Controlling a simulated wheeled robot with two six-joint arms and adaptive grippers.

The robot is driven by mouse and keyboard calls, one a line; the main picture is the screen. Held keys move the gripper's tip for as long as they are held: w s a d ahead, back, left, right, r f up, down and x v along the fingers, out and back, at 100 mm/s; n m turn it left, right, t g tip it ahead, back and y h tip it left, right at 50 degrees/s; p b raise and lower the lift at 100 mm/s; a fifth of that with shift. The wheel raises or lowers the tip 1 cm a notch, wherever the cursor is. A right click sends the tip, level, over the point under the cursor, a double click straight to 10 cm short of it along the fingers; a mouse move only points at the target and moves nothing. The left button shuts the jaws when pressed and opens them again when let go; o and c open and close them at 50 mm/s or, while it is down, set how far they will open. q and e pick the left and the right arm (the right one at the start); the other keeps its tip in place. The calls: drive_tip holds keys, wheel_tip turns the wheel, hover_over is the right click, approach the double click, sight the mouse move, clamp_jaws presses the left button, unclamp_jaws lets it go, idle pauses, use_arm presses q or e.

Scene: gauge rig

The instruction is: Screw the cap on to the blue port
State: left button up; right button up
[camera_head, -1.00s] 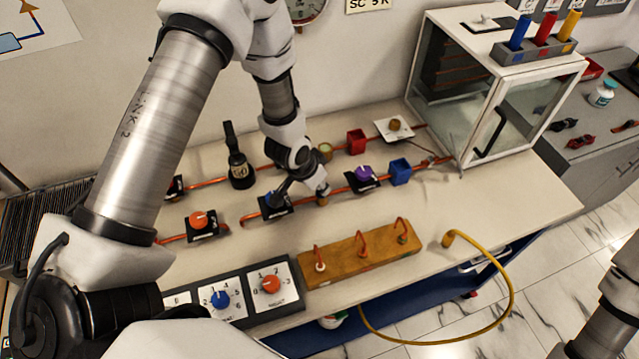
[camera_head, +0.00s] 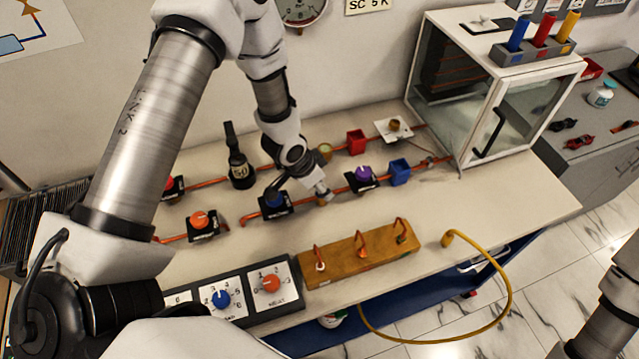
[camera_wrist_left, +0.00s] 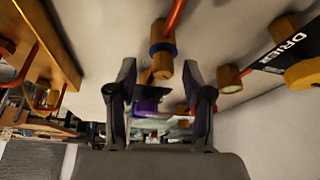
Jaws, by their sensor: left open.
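The blue port shows in the left wrist view as a blue ring (camera_wrist_left: 162,47) on a brass fitting at the end of an orange pipe. A brass cylinder (camera_wrist_left: 162,67), which looks like the cap, sits against the ring in line with it; how far it is screwed on I cannot tell. My left gripper (camera_wrist_left: 163,76) is open, its fingers on either side just short of the brass cylinder, apart from it. In the head view my left gripper (camera_head: 322,190) is over the front pipe and mostly hides the port. My right gripper is out of view.
A blue-knobbed valve (camera_head: 274,203) stands left of the gripper, a purple-knobbed valve (camera_head: 363,178) right. Another brass port (camera_wrist_left: 229,78) with a pale green ring is nearby. A wooden block (camera_head: 345,262) with hooked pipes lies in front.

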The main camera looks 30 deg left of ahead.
use_arm(q)
drive_tip(key=shift+r, duration=0.1)
drive_tip(key=v, duration=1.1)
drive_tip(key=shift+r, duration=0.35)
drive_tip(key=shift+s, duration=0.15)
